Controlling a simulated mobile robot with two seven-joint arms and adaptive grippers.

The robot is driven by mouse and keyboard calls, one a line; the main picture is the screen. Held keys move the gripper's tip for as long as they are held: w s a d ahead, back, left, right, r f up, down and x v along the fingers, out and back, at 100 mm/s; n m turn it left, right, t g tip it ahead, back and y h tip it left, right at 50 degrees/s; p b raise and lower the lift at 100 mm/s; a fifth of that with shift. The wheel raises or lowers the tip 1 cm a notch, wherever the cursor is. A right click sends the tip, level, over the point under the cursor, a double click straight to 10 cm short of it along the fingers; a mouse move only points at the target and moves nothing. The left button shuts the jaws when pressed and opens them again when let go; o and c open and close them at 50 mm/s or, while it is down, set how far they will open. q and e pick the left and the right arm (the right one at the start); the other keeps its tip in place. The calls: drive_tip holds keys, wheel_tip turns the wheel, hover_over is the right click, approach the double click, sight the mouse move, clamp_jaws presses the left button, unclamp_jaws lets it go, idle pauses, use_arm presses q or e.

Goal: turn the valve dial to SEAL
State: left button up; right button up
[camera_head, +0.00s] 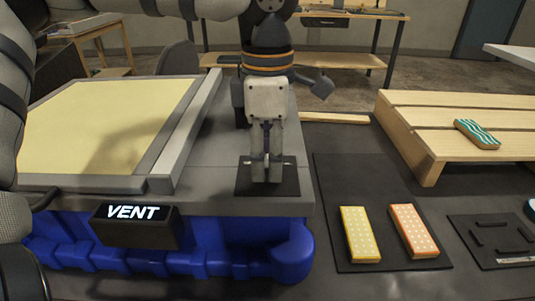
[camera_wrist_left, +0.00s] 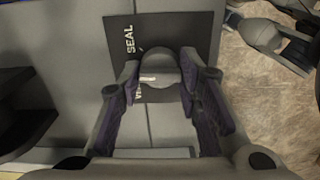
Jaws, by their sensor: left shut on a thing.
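The valve dial (camera_wrist_left: 160,72) is a round grey knob on a dark plate. A white mark on it lies beside the partly hidden VENT label (camera_wrist_left: 138,92). The SEAL label (camera_wrist_left: 129,40) is clear of it. My left gripper (camera_wrist_left: 162,80) is shut on the dial, one finger at each side. In the head view my left gripper (camera_head: 266,170) points down onto the dark plate (camera_head: 243,184), and its fingers mostly hide the dial. The display box (camera_head: 135,225) reads VENT. I do not see my right gripper.
A raised rail (camera_head: 192,125) and a cream panel (camera_head: 100,120) lie left of my gripper. To the right are a dark mat (camera_head: 330,185) with yellow (camera_head: 359,234) and orange (camera_head: 413,231) blocks, and a wooden platform (camera_head: 455,105) bearing a striped block (camera_head: 477,134).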

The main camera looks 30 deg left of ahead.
sight(268, 160)
use_arm(q)
drive_tip(key=m, duration=0.4)
drive_tip(key=shift+m, duration=2.1)
drive_tip(key=o, duration=1.1)
drive_tip(key=shift+o, duration=0.2)
wheel_tip(268, 160, up, 12)
